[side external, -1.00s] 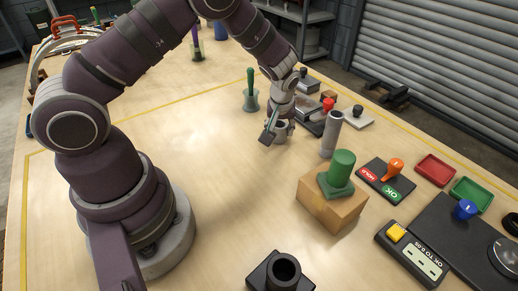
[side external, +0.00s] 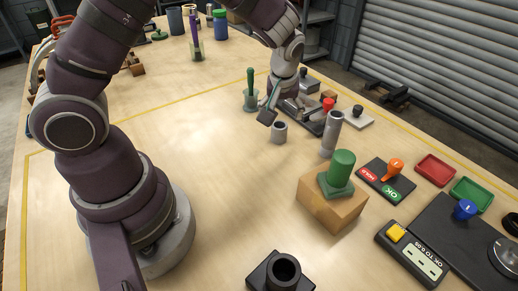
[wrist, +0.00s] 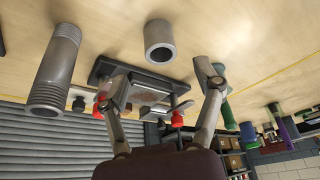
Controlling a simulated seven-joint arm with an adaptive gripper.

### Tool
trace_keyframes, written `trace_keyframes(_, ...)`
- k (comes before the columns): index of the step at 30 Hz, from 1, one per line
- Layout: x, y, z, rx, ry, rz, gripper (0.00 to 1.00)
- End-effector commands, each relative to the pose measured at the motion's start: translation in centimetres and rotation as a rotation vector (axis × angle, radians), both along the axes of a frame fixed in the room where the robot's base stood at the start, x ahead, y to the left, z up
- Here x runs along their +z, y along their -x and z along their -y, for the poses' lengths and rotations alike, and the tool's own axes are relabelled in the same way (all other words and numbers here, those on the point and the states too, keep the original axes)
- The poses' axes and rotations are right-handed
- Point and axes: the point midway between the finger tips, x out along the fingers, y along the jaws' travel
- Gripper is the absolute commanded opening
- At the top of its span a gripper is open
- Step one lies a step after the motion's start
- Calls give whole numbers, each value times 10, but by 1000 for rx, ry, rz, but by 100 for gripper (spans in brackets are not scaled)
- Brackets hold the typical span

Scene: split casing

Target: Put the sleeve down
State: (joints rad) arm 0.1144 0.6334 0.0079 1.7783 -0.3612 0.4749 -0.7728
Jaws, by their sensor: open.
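The sleeve, a short grey hollow ring (side external: 279,133), stands upright on the bare wooden table in the side external view. In the wrist view the sleeve (wrist: 159,42) shows its dark open bore, beyond my fingertips and apart from them. My gripper (wrist: 161,84) is open, with its fingers spread wide and nothing held between them. In the side external view my gripper (side external: 279,112) is just above and behind the sleeve, and one finger is partly hidden.
A tall grey cylinder (side external: 331,134) stands right of the sleeve. A green-handled tool in a cup (side external: 251,97) stands behind left. A dark fixture with a red knob (side external: 327,105) is close behind the gripper. A cardboard box (side external: 331,204) carries a green part. Table left of the sleeve is clear.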

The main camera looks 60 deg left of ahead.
Motion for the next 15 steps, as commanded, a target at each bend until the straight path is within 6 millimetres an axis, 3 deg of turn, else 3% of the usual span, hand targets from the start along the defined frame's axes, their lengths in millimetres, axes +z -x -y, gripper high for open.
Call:
trace_keyframes(3,27,6,9,-2,1,5,67)
trace_keyframes(11,58,18,15,-39,12,4,67)
trace_keyframes(15,97,48,19,-234,42,19,67)
